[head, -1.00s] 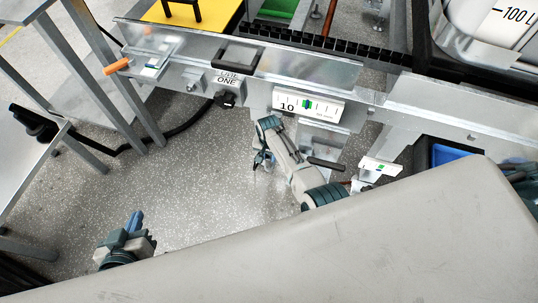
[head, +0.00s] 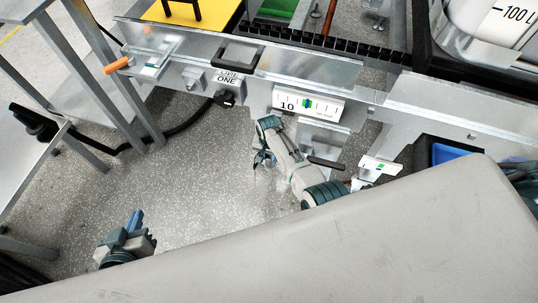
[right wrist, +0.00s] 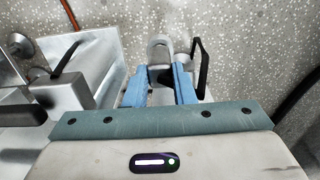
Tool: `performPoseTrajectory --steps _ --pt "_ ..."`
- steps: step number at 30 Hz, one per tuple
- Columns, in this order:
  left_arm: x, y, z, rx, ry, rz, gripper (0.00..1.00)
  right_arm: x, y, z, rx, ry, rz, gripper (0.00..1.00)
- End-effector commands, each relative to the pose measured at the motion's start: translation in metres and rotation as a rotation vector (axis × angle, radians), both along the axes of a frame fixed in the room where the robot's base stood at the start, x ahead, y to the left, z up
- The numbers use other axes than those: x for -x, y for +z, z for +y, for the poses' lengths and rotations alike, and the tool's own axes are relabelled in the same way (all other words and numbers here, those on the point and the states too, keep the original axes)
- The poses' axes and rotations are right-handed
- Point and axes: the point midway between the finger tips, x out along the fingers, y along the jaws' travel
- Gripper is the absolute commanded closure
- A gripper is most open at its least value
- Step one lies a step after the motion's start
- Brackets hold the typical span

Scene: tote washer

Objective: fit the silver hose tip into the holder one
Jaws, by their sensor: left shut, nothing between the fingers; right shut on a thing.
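My right gripper (head: 264,159) hangs in front of the metal rail, below the gauge. In the right wrist view its blue fingers (right wrist: 161,88) are shut on a silver, round-ended piece, which looks like the silver hose tip (right wrist: 160,50). In the head view that piece is too small to make out. A bracket labelled ONE (head: 229,79), seemingly the holder one, sits on the rail above and left of my right gripper, apart from it. Its opening is not clear. My left gripper (head: 135,221) is shut and empty over the floor at lower left.
A gauge marked 10 (head: 308,105) is on the rail, with a black knob (head: 225,98) to its left. An orange handle (head: 118,65) sticks out at the rail's left end. A steel frame stands at far left. Open floor (head: 195,170) lies between my grippers.

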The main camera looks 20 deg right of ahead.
Motion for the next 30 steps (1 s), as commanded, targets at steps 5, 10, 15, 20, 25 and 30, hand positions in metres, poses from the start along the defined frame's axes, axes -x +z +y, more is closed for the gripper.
performPoseTrajectory --steps 5,10,15,20,25,30 --pt "-0.0001 -0.0005 0.0 0.0 0.0 0.0 1.0 -0.0002 -0.001 0.0 0.0 0.0 0.0 1.0" --pt "0.0 -0.0018 0.0 0.0 0.0 0.0 1.0 -0.0001 -0.0046 -0.0001 0.001 0.0 0.001 1.0" --pt "0.0001 -0.0019 -0.0001 0.0 0.0 0.0 1.0 -0.0002 -0.0058 -0.0001 0.0 0.0 0.0 1.0" --pt "0.0 -0.0018 0.0 0.0 0.0 0.0 1.0 -0.0003 -0.0057 -0.0001 0.0 0.0 0.0 1.0" --pt "-0.0001 -0.0013 0.0 0.0 0.0 0.0 1.0 -0.0003 -0.0057 -0.0001 0.0 0.0 0.0 1.0" --pt "-0.0001 0.0 0.0 0.0 0.0 -0.001 1.0 -0.0009 -0.0071 -0.0001 0.0 0.0 -0.001 1.0"
